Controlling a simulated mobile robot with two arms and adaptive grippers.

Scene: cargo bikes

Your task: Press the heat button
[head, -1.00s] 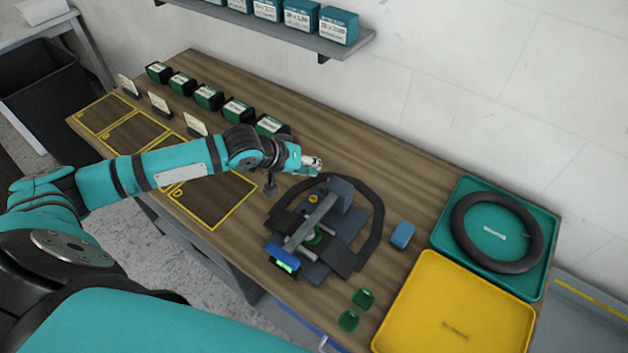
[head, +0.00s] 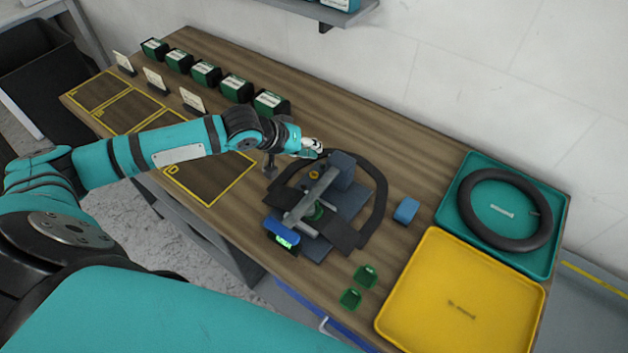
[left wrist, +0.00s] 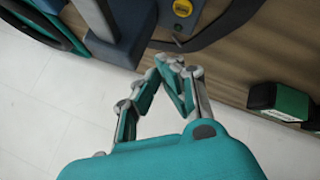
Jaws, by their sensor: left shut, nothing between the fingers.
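The press (head: 302,212) stands on the workbench, a blue-grey machine with a long grey lever and a green-lit display (head: 285,243) at its front. A small yellow-orange button (head: 314,174) sits near its back; it also shows in the left wrist view (left wrist: 183,8) on a grey mount at the top. My left gripper (head: 320,149) is shut and empty, just behind the button in the head view. In the left wrist view its fingertips (left wrist: 170,62) meet below the button, apart from it. My right gripper is out of view.
A black tube (head: 377,195) curves around the press. A blue block (head: 405,210) and two small green pieces (head: 366,277) lie to its right. A yellow tray (head: 460,300) and a teal tray (head: 545,262) holding a black ring fill the right end. Green boxes (head: 236,88) line the back left.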

